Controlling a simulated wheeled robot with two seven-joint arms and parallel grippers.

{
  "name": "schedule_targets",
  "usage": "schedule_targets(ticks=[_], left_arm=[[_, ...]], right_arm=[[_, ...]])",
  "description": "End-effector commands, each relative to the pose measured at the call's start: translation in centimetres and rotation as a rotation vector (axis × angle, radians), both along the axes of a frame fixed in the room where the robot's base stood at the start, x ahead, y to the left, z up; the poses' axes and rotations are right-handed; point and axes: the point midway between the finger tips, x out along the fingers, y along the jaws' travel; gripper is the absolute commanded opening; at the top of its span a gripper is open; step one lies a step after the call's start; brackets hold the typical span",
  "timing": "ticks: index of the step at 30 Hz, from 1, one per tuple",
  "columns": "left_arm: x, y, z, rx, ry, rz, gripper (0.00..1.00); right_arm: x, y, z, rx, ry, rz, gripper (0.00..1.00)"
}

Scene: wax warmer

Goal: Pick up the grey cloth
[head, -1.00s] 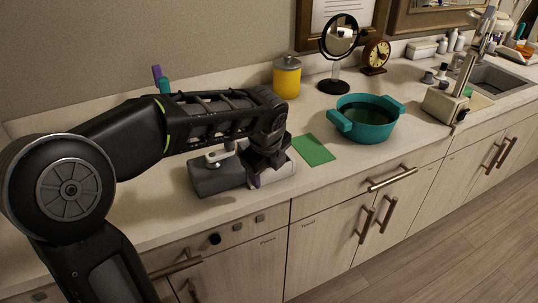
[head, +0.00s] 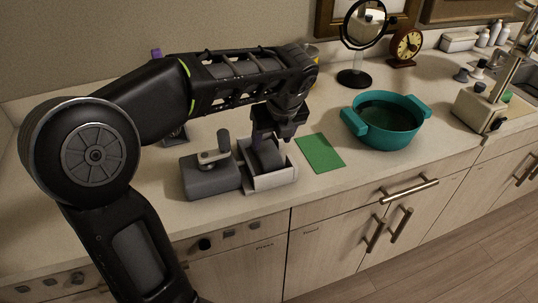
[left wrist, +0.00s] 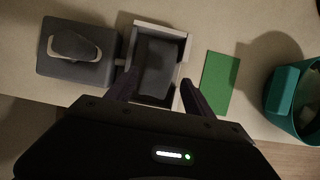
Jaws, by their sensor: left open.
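The grey cloth (head: 266,157) is a dark grey folded piece in an open white tray (head: 272,181) on the counter. It also shows in the left wrist view (left wrist: 157,68), inside the tray (left wrist: 160,29). My left gripper (head: 273,138) is open and empty over the tray. In the left wrist view its fingers (left wrist: 160,90) are spread, one towards each side of the cloth's near end. Its near edge is partly hidden by my gripper body. My right gripper is not in view.
A grey box with a handled top (head: 211,177) stands close left of the tray. A green mat (head: 320,153) lies to the right, then a teal pot (head: 384,123). A mirror (head: 357,76) and clock (head: 406,46) stand behind. The counter's front edge is near.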

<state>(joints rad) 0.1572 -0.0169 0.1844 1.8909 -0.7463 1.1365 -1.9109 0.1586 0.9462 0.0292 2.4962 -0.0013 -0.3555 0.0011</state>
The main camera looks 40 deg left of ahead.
Motion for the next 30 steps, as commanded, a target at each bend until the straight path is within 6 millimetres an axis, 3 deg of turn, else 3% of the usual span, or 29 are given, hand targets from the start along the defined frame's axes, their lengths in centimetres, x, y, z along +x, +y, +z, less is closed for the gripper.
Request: schedule_targets(ticks=[6,17,30], left_arm=[[0.4,0.7,-2.1,-0.001,0.004,0.001,0.61],[0.5,0.8,-2.4,-0.001,0.002,0.000,0.61],[1.3,2.3,-7.0,-0.002,0.001,0.000,0.61]], right_arm=[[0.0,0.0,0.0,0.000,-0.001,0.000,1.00],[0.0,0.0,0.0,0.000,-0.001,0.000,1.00],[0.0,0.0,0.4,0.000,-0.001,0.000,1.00]])
